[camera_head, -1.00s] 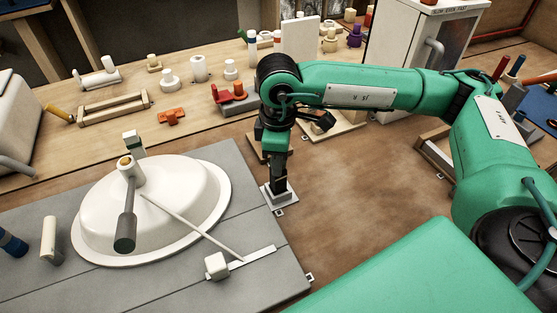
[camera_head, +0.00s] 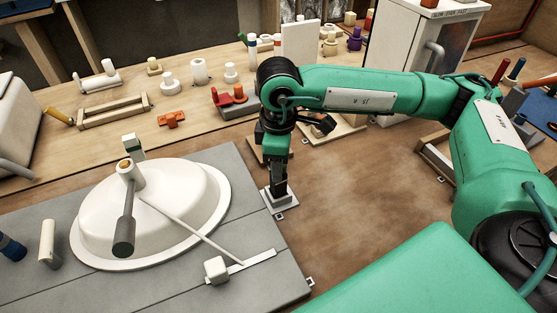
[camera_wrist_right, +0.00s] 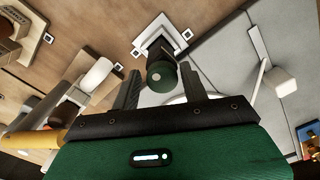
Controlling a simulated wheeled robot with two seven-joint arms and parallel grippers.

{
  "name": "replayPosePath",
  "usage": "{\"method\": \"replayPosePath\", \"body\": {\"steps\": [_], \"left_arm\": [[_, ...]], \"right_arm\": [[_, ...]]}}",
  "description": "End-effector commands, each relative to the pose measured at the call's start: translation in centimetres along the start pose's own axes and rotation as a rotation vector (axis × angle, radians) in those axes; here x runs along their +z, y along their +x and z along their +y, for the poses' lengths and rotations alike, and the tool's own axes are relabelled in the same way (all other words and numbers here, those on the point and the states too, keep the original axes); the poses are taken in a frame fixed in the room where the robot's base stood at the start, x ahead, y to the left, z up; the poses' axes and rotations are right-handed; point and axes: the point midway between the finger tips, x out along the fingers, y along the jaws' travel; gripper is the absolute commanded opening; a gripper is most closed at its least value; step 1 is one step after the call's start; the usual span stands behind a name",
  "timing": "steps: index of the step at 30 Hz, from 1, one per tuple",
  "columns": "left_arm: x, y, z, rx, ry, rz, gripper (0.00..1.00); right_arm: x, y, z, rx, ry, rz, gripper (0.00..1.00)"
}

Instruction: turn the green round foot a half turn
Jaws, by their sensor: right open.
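The green round foot (camera_wrist_right: 160,75) shows in the right wrist view as a dark green cylinder end with a pale spot. It stands over a pale square plate with corner tabs, whose edge (camera_head: 291,205) shows at the grey panel's corner in the head view. My right gripper (camera_wrist_right: 162,88) is open and points down, one finger on each side of the foot in the picture. I cannot tell whether either finger touches it. In the head view my right gripper (camera_head: 279,188) hides the foot. My left gripper is not in view.
A white dome (camera_head: 190,205) with a grey-handled lever (camera_head: 125,225) stands on the grey panel (camera_head: 60,285), left of my right gripper. A thin rod and a white block (camera_head: 216,269) lie nearer. Several small parts line the wooden bench behind.

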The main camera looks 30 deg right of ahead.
Motion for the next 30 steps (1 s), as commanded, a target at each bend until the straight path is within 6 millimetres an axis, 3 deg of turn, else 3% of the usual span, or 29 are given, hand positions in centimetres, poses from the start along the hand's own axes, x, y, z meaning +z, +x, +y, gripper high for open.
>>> {"method": "replayPosePath", "body": {"steps": [15,26,30], "left_arm": [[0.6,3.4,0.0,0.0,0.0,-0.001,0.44],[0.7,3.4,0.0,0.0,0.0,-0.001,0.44],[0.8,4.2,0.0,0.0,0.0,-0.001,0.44]], "right_arm": [[-0.1,0.1,-0.1,0.001,0.487,0.001,0.45],[-0.1,0.0,-0.1,0.001,0.516,0.001,0.45],[-0.1,0.2,-0.1,0.0,0.601,0.003,0.45]]}}
